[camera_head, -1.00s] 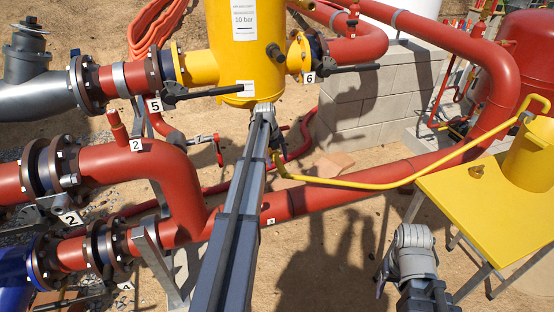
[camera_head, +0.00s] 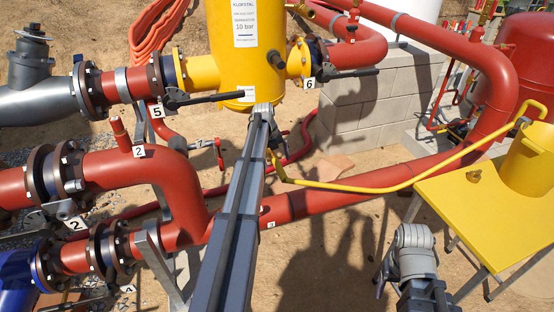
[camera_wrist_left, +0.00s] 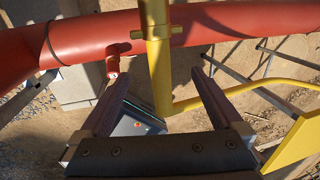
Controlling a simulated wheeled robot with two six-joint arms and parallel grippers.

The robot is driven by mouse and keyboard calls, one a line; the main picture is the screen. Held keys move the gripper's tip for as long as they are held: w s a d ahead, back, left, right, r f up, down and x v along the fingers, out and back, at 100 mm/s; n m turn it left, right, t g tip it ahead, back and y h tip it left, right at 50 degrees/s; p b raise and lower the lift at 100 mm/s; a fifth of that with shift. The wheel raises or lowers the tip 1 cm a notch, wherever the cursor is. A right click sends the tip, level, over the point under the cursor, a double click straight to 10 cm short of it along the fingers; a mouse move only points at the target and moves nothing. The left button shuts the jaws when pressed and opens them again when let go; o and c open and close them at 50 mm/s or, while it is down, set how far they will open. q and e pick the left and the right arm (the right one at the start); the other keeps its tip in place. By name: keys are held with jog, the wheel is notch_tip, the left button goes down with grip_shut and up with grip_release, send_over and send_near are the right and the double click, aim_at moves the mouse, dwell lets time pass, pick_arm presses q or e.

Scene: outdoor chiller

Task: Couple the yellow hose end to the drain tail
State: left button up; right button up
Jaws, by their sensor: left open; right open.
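The yellow hose (camera_head: 385,185) runs from the yellow bucket to below the yellow vessel (camera_head: 232,45). In the left wrist view the hose end (camera_wrist_left: 161,85) stands upright between the fingers of my left gripper (camera_wrist_left: 159,68), which are open with gaps either side. A cross-lugged collar (camera_wrist_left: 155,35) sits at its upper part, in line with a wider yellow piece above, perhaps the drain tail (camera_wrist_left: 153,12). I cannot tell whether they are locked together. In the head view my left gripper (camera_head: 265,112) hides that joint. My right gripper (camera_head: 412,240) is open and empty, away from the hose.
Red pipes (camera_head: 335,195) run behind and below the hose. A valve handle (camera_head: 215,96) sticks out left of the vessel. A yellow table (camera_head: 490,215) with the bucket (camera_head: 530,155) stands at the right. Bare sandy ground (camera_head: 330,250) lies between the arms.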

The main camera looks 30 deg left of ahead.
jog(key=shift+r+p, duration=1.75)
jog(key=shift+r, duration=0.45)
notch_tip(320, 180, up, 8)
jog(key=p, duration=0.7)
jog(key=shift+f+p, duration=0.2)
jog(key=shift+p, duration=0.1)
